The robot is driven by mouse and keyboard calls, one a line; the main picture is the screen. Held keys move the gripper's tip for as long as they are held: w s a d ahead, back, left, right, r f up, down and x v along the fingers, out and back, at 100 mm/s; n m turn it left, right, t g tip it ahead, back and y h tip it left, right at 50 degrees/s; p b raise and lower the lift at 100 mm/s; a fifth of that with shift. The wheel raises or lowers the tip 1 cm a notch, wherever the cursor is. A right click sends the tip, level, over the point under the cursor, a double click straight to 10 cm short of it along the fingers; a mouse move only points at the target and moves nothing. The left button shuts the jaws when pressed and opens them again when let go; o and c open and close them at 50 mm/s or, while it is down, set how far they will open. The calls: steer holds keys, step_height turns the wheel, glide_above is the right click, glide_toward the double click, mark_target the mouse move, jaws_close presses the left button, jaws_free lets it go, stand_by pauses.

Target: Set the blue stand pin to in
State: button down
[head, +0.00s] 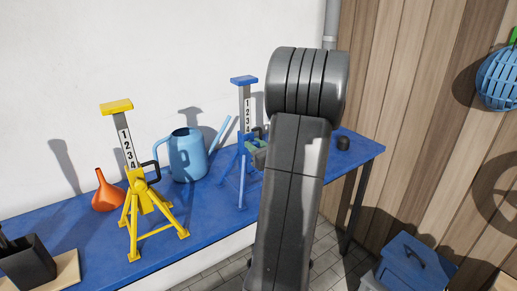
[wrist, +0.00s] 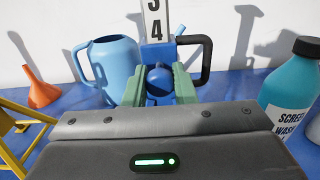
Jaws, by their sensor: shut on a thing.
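The blue stand (head: 244,81) stands at the back of the blue bench, with a numbered grey post. In the wrist view its blue collar (wrist: 157,53) is straight ahead, with a black handle (wrist: 206,58) on its right. The round blue pin knob (wrist: 159,80) sits low on the collar's front. My gripper (wrist: 158,85) has its green fingers on both sides of this knob, shut on it. The pin's shaft is hidden, so I cannot tell how deep it sits. In the head view my gripper (head: 254,145) is at the stand, partly hidden by my arm.
A light blue watering can (head: 187,157) stands left of the blue stand. A yellow stand (head: 143,195) and an orange funnel (head: 107,192) are further left. A teal screen wash bottle (wrist: 290,87) stands close on the right in the wrist view.

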steer(key=c, duration=1.2)
jaws_free()
steer(key=shift+s, duration=0.1)
steer(key=b+v, duration=0.2)
steer(key=v, duration=1.1)
steer(key=shift+s+d, duration=0.25)
steer(key=shift+s, duration=0.05)
steer(key=p+x, duration=0.2)
steer(key=x, duration=1.2)
steer(key=shift+v, duration=0.8)
